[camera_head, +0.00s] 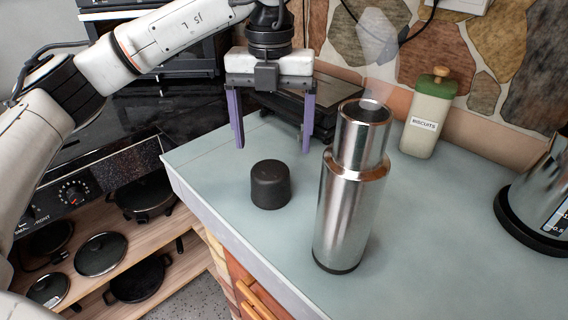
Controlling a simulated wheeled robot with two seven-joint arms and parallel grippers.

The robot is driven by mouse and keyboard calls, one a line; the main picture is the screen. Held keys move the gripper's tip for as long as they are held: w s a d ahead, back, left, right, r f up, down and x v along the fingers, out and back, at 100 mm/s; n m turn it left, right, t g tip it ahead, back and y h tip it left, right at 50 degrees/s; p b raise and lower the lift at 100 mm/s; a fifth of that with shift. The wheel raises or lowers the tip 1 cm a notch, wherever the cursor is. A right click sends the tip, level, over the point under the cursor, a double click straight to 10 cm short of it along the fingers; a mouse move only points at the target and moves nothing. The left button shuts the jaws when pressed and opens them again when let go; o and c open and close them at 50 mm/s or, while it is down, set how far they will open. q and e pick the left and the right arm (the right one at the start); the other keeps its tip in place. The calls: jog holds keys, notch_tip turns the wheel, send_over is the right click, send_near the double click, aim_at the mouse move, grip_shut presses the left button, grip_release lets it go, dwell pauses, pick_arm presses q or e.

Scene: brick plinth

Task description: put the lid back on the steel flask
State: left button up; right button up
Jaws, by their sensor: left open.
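The steel flask (347,205) stands upright on the grey-green counter, right of the picture's middle. Its top opening is dark and uncovered, and pale steam rises above it. The black lid (270,184) sits on the counter to the left of the flask, apart from it. My left gripper (272,148) is open, pointing down with its purple fingers spread. It appears above and slightly behind the lid, and nothing is between its fingers. My right gripper is not in view.
A steel kettle (540,200) on a black base is at the right edge. A dark flat appliance (300,98) lies behind my gripper. The counter (420,250) is clear right of the flask.

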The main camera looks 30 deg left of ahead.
aim_at(270, 169)
pick_arm(q)
jog(key=shift+s+r, duration=0.1)
jog(key=shift+s, duration=0.15)
jog(key=shift+f, duration=2.55)
jog(key=shift+s+a+f+p, duration=0.15)
jog(key=shift+f+p, duration=0.1)
jog(key=shift+f, duration=1.05)
jog(key=shift+w+a+f+p, duration=0.1)
jog(key=shift+f+p, duration=0.15)
jog(key=shift+f, duration=1.05)
jog(key=c, duration=1.1)
notch_tip(270, 169, up, 10)
jog(key=shift+r+b, duration=0.1)
jog(key=shift+b, duration=0.2)
jog(key=shift+c, duration=0.2)
